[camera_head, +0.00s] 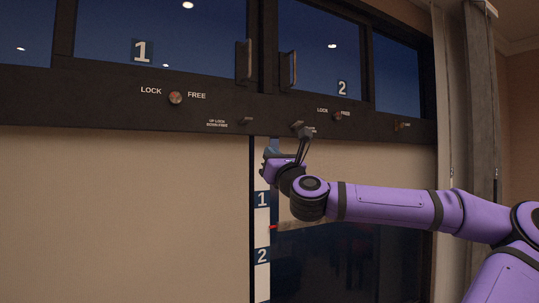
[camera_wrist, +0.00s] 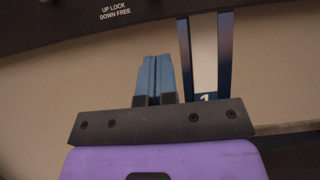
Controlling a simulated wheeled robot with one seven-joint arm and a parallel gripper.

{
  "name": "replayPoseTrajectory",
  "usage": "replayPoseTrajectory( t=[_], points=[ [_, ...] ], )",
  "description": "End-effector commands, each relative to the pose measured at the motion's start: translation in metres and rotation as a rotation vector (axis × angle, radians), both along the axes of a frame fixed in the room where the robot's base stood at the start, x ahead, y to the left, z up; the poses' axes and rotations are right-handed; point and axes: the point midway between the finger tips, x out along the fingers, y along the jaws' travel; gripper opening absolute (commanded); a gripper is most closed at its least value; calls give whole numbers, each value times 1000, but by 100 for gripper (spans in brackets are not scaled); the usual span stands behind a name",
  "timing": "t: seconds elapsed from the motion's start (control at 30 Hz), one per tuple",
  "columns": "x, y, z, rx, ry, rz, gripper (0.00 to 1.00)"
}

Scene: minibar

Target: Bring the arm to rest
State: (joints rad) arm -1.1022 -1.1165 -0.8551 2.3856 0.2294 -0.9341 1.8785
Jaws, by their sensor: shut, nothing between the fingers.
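My gripper (camera_head: 273,148) is raised in front of the minibar's front, close to its central post, at the end of my purple arm. In the wrist view its two blue-grey fingers (camera_wrist: 153,60) lie together, shut with nothing between them. They point up toward the dark rail and beige panel behind. I cannot tell whether the fingertips touch anything. My arm reaches in from the right edge of the head view, with its forearm nearly level.
A dark rail (camera_head: 80,82) with LOCK/FREE knobs (camera_head: 175,97) crosses above my gripper. Door handles (camera_head: 244,60) stick out above it. A numbered strip (camera_head: 262,225) runs below. A beige panel (camera_head: 120,200) fills the left; a grey post (camera_head: 481,100) stands right.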

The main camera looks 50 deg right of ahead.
Motion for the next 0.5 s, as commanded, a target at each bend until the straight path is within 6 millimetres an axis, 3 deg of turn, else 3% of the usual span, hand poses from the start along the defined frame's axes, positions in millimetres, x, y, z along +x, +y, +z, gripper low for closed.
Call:
replayPoseTrajectory(
  t=[0.5],
  points=[
    [-6,8,5,-69,16,-4,0]
  ],
)
